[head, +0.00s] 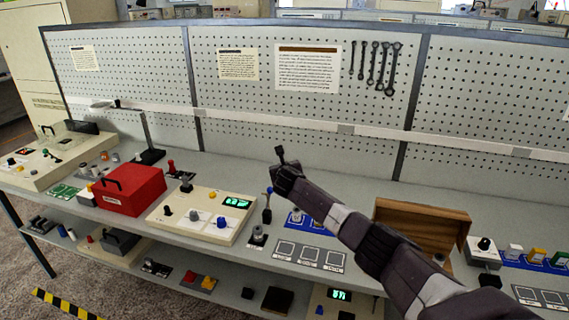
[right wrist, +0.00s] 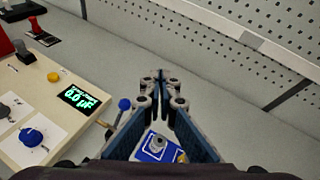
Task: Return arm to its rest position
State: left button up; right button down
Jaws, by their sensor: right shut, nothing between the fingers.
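My right arm reaches in from the lower right in the head view. Its gripper (head: 280,156) is above the middle of the bench, in front of the pegboard. In the right wrist view the gripper (right wrist: 163,82) has its fingers together, with nothing held. Below the fingers is a blue mat (right wrist: 154,147) with a small grey round part on it. A cream instrument box (right wrist: 45,110) with a lit green display is to the left; it also shows in the head view (head: 180,232). My left gripper is not in view.
A red box (head: 130,190) is left of the instrument. A lever with a blue knob (head: 268,192) stands close below my right gripper. A brown wooden box (head: 420,222) is at the right, beside my forearm. The pegboard (head: 230,115) with hanging wrenches (head: 375,62) closes off the back.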

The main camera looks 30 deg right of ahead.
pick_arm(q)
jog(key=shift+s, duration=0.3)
pick_arm(e)
jog(key=shift+s+r, duration=0.1)
jog(key=shift+r, duration=0.25)
jog(key=shift+d+f, duration=0.1)
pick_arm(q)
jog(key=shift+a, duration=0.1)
